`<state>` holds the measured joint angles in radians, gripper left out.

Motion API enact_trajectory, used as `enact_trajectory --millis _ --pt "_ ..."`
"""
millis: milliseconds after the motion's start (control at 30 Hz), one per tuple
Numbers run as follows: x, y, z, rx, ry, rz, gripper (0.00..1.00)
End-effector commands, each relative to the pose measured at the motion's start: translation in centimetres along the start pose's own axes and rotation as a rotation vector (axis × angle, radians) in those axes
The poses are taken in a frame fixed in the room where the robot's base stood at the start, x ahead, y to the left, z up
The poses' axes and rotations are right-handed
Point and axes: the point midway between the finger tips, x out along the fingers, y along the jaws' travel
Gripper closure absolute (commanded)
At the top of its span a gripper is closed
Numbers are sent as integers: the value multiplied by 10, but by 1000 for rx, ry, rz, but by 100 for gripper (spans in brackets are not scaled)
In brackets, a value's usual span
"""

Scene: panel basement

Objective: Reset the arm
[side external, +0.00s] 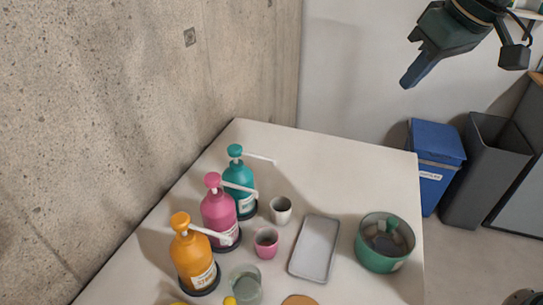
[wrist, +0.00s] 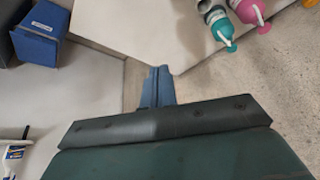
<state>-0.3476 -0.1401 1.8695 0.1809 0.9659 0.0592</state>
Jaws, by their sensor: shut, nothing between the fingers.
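My gripper (side external: 413,76) is raised high at the upper right of the side external view, well above the table and near its far right corner. Its blue fingers are closed together with nothing between them. In the wrist view the shut fingers (wrist: 158,85) point toward the table's edge and the wall. The gripper touches nothing.
The white table (side external: 340,160) holds orange (side external: 195,262), pink (side external: 220,215) and teal (side external: 239,180) pump bottles, small cups, a grey tray (side external: 315,248) and a green pot (side external: 385,245). Blue (side external: 436,160) and grey (side external: 485,170) bins stand behind. A concrete wall (side external: 130,110) borders the left.

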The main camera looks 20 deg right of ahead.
Motion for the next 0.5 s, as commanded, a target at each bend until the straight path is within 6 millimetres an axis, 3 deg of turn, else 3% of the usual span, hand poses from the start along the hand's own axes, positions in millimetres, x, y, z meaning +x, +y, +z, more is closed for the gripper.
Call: enact_trajectory --millis 200,500 --pt "-16 36 54 32 12 15 100" --pt "-22 66 132 69 27 33 100"
